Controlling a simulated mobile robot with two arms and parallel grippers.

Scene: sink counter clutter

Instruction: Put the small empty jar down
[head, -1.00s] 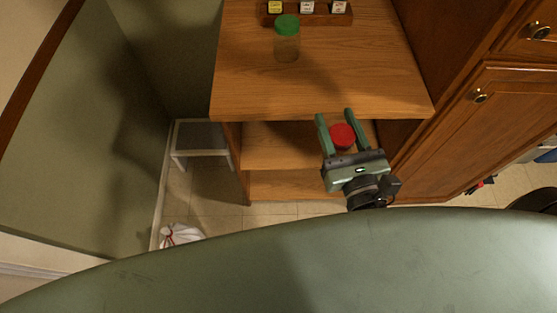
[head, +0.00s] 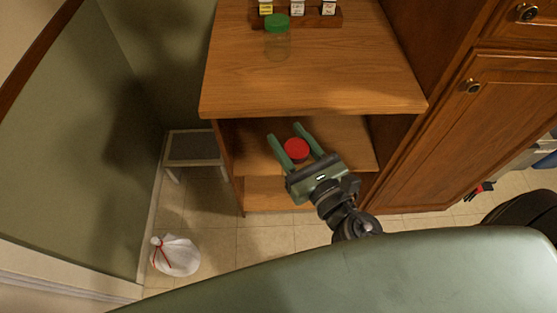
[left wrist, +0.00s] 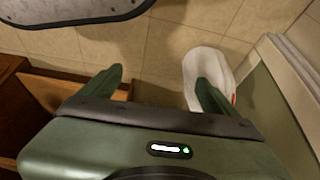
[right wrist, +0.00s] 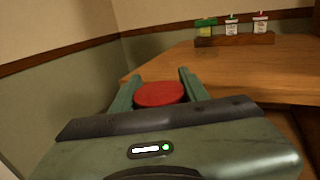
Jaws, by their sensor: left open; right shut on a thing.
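A small jar with a red lid (head: 296,150) is held between the fingers of my right gripper (head: 287,132), in front of the wooden shelf unit's front edge. The red lid also shows between the fingers in the right wrist view (right wrist: 159,94); the jar's body is hidden below it. A clear, empty-looking jar with a green lid (head: 277,43) stands upright on the wooden top (head: 320,85), apart from the gripper. My left gripper (left wrist: 159,76) is open and empty over the floor in the left wrist view; it is outside the head view.
A wooden rack (head: 312,19) with small labelled containers stands at the back of the top. The top's front and middle are clear. Lower shelves (head: 345,142) are below. A cabinet (head: 465,130) borders the right. A stool (head: 195,147) and white bag (head: 176,256) are on the floor.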

